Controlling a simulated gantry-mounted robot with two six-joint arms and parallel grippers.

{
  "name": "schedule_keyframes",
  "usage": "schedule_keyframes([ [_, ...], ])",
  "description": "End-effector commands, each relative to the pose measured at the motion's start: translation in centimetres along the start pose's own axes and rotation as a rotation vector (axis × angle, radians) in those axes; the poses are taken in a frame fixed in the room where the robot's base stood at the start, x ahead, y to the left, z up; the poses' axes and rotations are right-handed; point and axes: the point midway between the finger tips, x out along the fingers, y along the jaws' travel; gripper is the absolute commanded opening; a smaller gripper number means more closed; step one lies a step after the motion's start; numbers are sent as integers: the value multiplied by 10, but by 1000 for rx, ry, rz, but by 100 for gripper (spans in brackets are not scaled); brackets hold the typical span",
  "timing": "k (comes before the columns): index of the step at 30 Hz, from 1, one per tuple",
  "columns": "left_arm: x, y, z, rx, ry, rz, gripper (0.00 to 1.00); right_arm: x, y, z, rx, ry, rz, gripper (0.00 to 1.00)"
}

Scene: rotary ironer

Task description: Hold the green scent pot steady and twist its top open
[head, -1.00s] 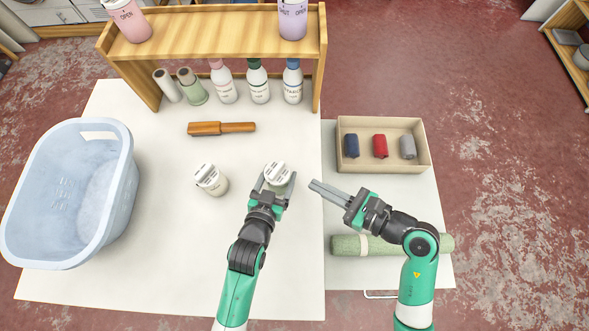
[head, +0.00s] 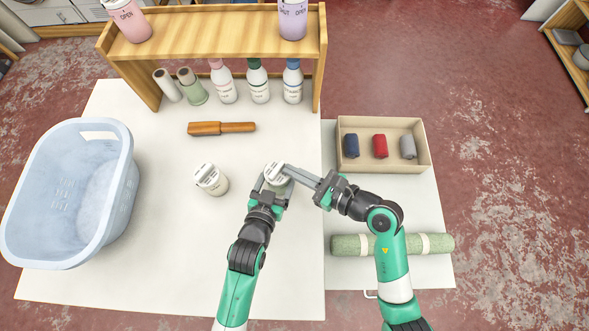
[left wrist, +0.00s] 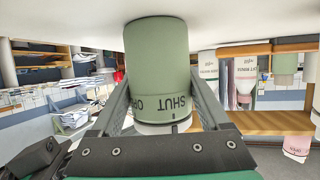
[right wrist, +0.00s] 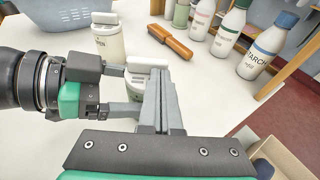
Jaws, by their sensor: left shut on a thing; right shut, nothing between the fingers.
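The green scent pot (left wrist: 160,60) is upright on the table, between the fingers of my left gripper (head: 273,190). Its body carries the words SHUT and a partly hidden second word near a white top (left wrist: 165,127); a small dark mark on the top lies near SHUT. In the head view the white ridged top (head: 276,173) shows above the fingers. My right gripper (head: 287,171) is shut and empty, its fingertips at the right side of the top. In the right wrist view the closed fingers (right wrist: 163,95) partly hide the top (right wrist: 147,65); I cannot tell if they touch it.
A second white-topped pot (head: 211,180) stands to the left. Bottles (head: 259,85) stand under a wooden shelf (head: 210,45). A blue basket (head: 70,195) is far left; a tray (head: 425,165) and green roll (head: 390,244) are at right.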

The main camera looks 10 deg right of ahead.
Motion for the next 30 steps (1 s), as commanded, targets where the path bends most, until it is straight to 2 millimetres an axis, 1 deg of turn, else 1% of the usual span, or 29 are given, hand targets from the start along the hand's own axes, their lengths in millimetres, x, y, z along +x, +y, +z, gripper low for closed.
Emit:
schedule_keyframes([
  [23, 0, 0, 0, 0, 1, 0, 12, 3, -6, 1, -39, 2, 120, 0],
  [30, 0, 0, 0, 0, 0, 0, 12, 5, -10, 2, -67, 1, 210, 0],
])
